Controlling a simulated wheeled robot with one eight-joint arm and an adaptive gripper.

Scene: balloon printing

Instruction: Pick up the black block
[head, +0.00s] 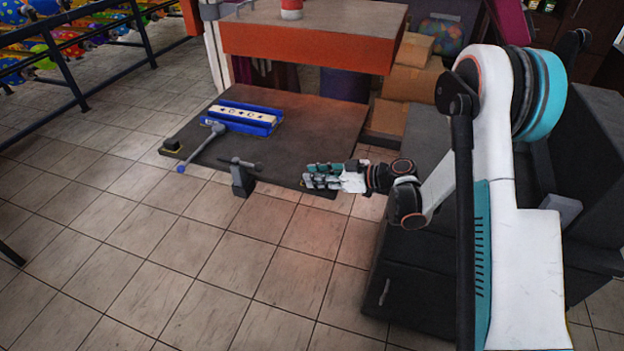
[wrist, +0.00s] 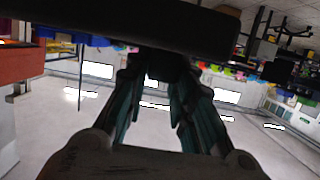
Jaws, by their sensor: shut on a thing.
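My gripper (head: 309,178) is at the front right corner of the dark platform (head: 310,120), with its teal fingers pointing left. In the wrist view, its two fingers (wrist: 160,75) close in on a small dark block (wrist: 160,66) held between their tips. Most of this black block is hidden by the fingers in the head view, and I cannot tell whether it still touches the platform. Another black block (head: 171,144) sits at the platform's left corner, apart from my gripper.
A blue tray (head: 262,128) with a pale printed strip lies on the platform. A grey lever with a blue end (head: 200,148) and a dark clamp-like post (head: 242,178) stand along the front edge. An orange-fronted upper table (head: 310,48) overhangs behind. Cardboard boxes (head: 410,82) stand behind right. Tiled floor in front is clear.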

